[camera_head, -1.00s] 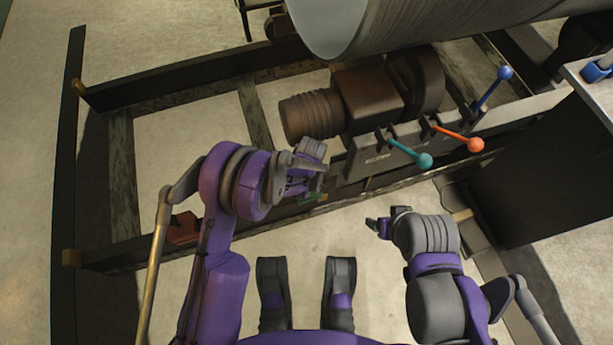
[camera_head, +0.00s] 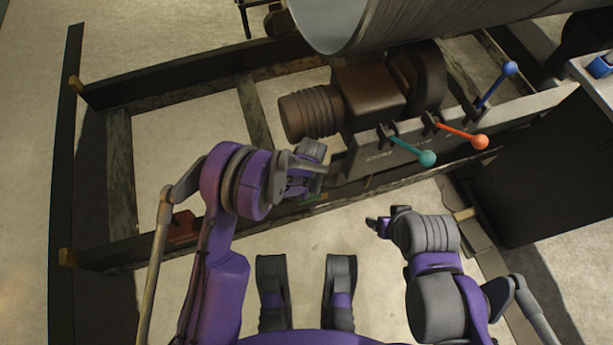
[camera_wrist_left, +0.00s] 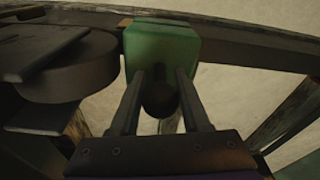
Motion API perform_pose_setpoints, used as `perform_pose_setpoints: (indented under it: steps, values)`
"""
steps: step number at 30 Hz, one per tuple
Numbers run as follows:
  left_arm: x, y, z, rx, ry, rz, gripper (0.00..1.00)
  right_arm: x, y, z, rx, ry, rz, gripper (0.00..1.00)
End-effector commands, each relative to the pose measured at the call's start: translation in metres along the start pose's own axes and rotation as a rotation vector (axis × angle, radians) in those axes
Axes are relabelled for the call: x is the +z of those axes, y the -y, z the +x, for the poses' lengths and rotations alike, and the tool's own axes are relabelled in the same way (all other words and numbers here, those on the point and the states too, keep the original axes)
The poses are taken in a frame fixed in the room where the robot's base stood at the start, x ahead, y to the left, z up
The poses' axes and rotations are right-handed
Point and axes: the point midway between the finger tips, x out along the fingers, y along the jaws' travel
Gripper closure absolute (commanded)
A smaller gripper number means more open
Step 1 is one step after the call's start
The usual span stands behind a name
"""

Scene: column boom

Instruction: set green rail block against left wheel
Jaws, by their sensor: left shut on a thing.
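The green rail block (camera_wrist_left: 160,45) shows in the left wrist view, at the rail (camera_wrist_left: 240,50). Only a sliver of it shows in the head view (camera_head: 319,196). My left gripper (camera_wrist_left: 160,80) is shut on its dark round knob (camera_wrist_left: 160,97). A dark round wheel (camera_wrist_left: 60,78) lies just left of the block in the wrist view. The gap between them is very small, and I cannot tell if they touch. In the head view my left gripper (camera_head: 313,180) hides most of the block and the wheel. My right gripper (camera_head: 376,226) hangs over the floor with nothing visible in it.
A red block (camera_head: 183,227) sits on the near rail at left. A brown motor (camera_head: 370,95) and levers with teal (camera_head: 427,158), orange (camera_head: 480,142) and blue (camera_head: 510,68) knobs stand beyond my grippers. A large grey cylinder (camera_head: 400,25) overhangs at the top. Floor is open between my arms.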

Motion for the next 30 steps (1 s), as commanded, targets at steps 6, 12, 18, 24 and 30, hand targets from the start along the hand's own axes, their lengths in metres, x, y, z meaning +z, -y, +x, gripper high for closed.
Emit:
perform_pose_setpoints:
  steps: [6, 12, 18, 24, 30]
  values:
    - [0.000, 0.000, -0.001, 0.000, 0.000, 0.000, 1.00, 0.000, 0.000, 0.000, 0.000, 0.000, 0.000, 0.24]
    - [0.000, 0.000, 0.000, 0.000, 0.000, 0.000, 1.00, 0.000, 0.000, 0.000, 0.000, 0.000, 0.000, 0.24]
    - [0.000, 0.000, 0.004, 0.000, 0.000, 0.000, 1.00, 0.001, 0.000, 0.003, 0.000, 0.000, 0.000, 0.24]
    - [0.001, 0.000, 0.009, 0.000, 0.000, 0.000, 1.00, 0.001, 0.000, 0.007, 0.000, 0.000, 0.000, 0.24]
    - [0.002, 0.000, 0.014, 0.000, 0.000, 0.000, 1.00, 0.002, 0.000, 0.010, 0.000, 0.000, 0.000, 0.24]
